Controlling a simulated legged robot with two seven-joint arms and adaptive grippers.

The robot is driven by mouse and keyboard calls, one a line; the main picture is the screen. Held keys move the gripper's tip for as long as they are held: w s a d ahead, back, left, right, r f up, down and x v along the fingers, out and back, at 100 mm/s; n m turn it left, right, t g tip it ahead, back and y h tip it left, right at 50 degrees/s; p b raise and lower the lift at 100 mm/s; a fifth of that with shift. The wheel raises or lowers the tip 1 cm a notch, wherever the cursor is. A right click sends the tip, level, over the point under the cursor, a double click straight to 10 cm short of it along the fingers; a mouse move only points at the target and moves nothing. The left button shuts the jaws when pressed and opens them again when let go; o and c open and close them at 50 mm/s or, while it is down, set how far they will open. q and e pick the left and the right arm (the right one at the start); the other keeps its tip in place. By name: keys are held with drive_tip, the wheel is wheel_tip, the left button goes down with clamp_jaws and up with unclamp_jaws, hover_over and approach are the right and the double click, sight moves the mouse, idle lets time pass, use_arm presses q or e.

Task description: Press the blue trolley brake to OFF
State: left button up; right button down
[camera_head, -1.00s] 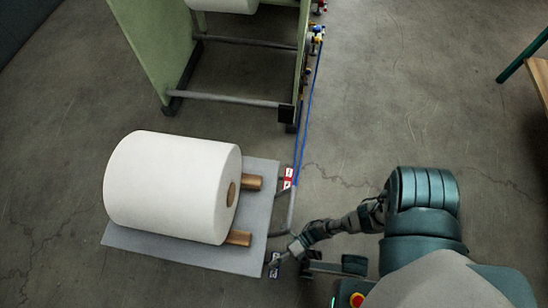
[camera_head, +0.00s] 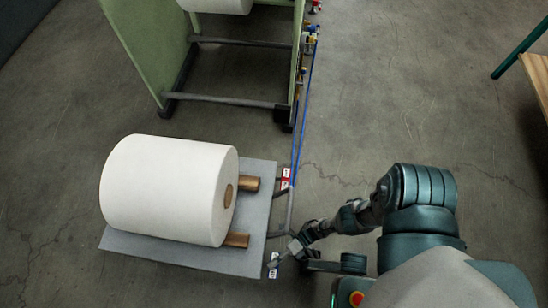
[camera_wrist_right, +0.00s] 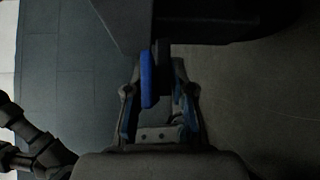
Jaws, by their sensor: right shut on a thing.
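The blue trolley brake (camera_wrist_right: 147,80) is a narrow upright blue piece between the fingers of my right gripper (camera_wrist_right: 158,100) in the right wrist view. The fingers are shut on it. In the head view my right gripper (camera_head: 291,248) reaches in from the right to the trolley's near right corner. It is beside a small blue-and-white label (camera_head: 273,266). The brake itself is too small and covered to make out there. The trolley (camera_head: 258,215) is a flat grey platform. My left gripper is not in view.
A green frame (camera_head: 150,45) stands behind. A wooden-topped table (camera_head: 538,75) is at far right. The floor between is clear.

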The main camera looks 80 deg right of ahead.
drive_tip(key=c, duration=1)
unclamp_jaws()
drive_tip(key=shift+d+f, duration=0.2)
drive_tip(key=shift+d, duration=0.2)
drive_tip(key=shift+a, duration=0.1)
